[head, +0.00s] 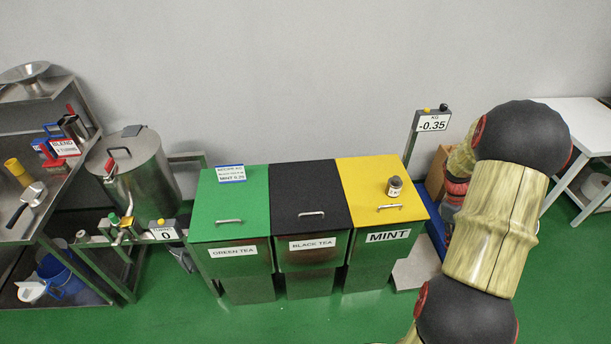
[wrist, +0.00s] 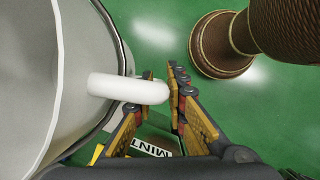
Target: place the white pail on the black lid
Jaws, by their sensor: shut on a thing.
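The black lid (head: 308,188) is shut on the middle bin, marked BLACK TEA, in the head view. It has a metal handle near its front edge, and nothing lies on it. The white pail fills the left of the wrist view, cut off by the frame; its thick white handle (wrist: 120,87) sticks out to the right. My gripper (wrist: 163,80) is shut on this handle, with a finger on each side. In the head view my arm is at the right, and neither the gripper nor the pail shows there.
The green lid (head: 230,205) bears a small sign. The yellow lid (head: 365,175) bears a small jar (head: 394,186). The MINT label (wrist: 155,148) shows below my gripper. A scale display (head: 432,123), a white table (head: 575,120) and a steel shelf (head: 30,235) stand around.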

